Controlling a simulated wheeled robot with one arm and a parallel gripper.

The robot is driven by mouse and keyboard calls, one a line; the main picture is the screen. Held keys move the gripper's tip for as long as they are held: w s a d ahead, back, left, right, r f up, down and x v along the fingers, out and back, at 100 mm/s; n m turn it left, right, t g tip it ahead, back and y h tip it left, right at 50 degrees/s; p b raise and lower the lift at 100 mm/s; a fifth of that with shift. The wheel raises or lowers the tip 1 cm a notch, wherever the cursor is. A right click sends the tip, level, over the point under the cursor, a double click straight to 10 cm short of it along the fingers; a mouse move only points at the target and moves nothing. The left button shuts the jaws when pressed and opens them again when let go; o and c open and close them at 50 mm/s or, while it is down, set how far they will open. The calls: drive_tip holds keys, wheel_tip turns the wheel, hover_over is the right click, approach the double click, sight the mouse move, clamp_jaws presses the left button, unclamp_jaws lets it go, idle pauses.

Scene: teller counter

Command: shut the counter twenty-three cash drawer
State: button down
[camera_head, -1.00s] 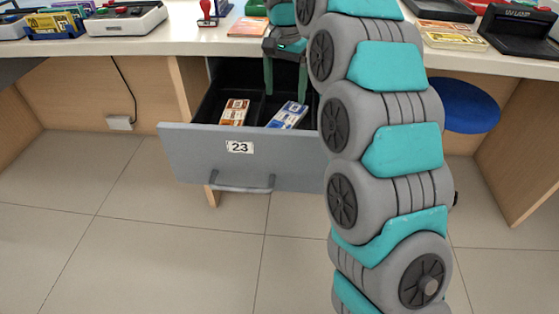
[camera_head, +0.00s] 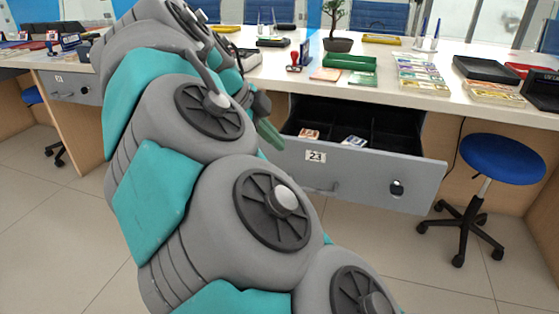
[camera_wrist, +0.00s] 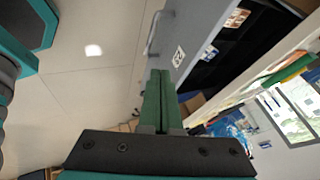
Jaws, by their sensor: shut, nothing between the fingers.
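The counter twenty-three cash drawer (camera_head: 358,174) is pulled out from under the counter in the head view, with its grey front carrying a "23" label and a handle. Inside its black tray lie an orange-banded bundle (camera_head: 309,134) and a blue-banded bundle (camera_head: 354,141). My gripper (camera_head: 270,134) is at the drawer's left end, its green fingers shut and empty. In the wrist view the shut fingers (camera_wrist: 158,80) point toward the drawer front (camera_wrist: 190,28), seen tilted. I cannot tell whether they touch it. My arm hides part of the counter on the left.
A blue stool (camera_head: 502,158) stands right of the drawer. The white counter top (camera_head: 400,93) above holds a green tray (camera_head: 350,62), banknote stacks (camera_head: 424,75), a stamp and a small potted tree (camera_head: 336,24). The floor in front of the drawer is open.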

drive_tip(key=p, duration=0.1)
approach(311, 163)
wheel_tip(311, 163, down, 4)
drive_tip(key=d, duration=0.2)
drive_tip(key=shift+w+d+r, duration=0.15)
drive_tip(key=shift+w+d, duration=0.1)
drive_tip(key=shift+w, duration=0.55)
